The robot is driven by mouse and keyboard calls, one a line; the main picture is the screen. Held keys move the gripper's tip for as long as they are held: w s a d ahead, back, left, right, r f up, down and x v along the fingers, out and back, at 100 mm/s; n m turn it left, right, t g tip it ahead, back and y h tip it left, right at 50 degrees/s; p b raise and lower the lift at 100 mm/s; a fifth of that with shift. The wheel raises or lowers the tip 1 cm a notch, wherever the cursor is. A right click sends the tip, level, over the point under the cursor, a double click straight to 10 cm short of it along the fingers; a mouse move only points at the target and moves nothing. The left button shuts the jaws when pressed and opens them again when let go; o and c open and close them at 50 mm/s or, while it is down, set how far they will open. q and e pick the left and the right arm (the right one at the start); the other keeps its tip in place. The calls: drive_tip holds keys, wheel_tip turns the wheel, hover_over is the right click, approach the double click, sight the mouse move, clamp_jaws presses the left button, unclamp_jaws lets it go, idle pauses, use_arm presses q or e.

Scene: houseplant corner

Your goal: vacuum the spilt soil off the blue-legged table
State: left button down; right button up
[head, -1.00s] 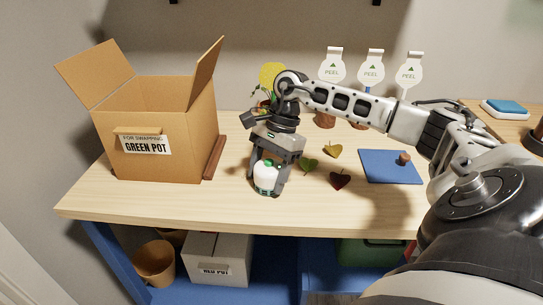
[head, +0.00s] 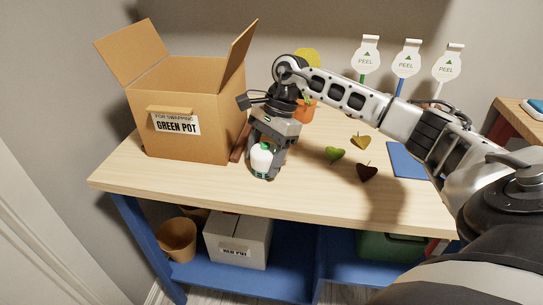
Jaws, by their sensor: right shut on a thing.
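The wooden tabletop (head: 400,205) stands on a blue frame (head: 142,240). My right gripper (head: 268,160) points down near the table's front edge, just right of the cardboard box. It is shut on a small white thing with green parts (head: 262,157), partly covered by the fingers. I cannot tell for sure whether this is the vacuum, or whether it touches the tabletop. No spilt soil can be made out; the arm and gripper hide part of the table behind them. My left gripper is not in view.
An open box marked GREEN POT (head: 195,85) stands at the left, a brown strip (head: 238,142) beside it. Green (head: 335,153), yellow (head: 361,141) and dark red (head: 367,172) leaf shapes lie to the right, before a blue mat (head: 407,160). An orange pot (head: 304,112) stands behind.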

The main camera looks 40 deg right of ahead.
drive_tip(key=shift+w+a, duration=0.8)
drive_tip(key=shift+w, duration=0.15)
drive_tip(key=shift+w+a+r, duration=0.1)
drive_tip(key=shift+w+a, duration=0.25)
drive_tip(key=shift+a, duration=0.15)
drive_tip(key=shift+w+d+r+b, duration=0.2)
drive_tip(key=shift+w+d+b, duration=0.35)
drive_tip(key=shift+w+b, duration=0.1)
drive_tip(key=shift+c, duration=0.3)
drive_tip(key=shift+d+f, duration=0.15)
drive_tip(key=shift+d, duration=0.05)
drive_tip(key=shift+c, duration=0.4)
drive_tip(key=shift+s+d+f, duration=0.1)
drive_tip(key=shift+s+d, duration=1)
drive_tip(key=shift+s+d+b, duration=0.2)
drive_tip(key=shift+s+d, duration=0.5)
drive_tip(key=shift+s, duration=0.2)
drive_tip(key=shift+s+d+b, duration=0.2)
drive_tip(key=shift+s+d, duration=0.45)
drive_tip(key=shift+s, duration=0.2)
drive_tip(key=shift+s+d+f+b, duration=0.15)
drive_tip(key=shift+s+d+b, duration=0.45)
drive_tip(key=shift+s+d, duration=0.65)
drive_tip(key=shift+s, duration=0.25)
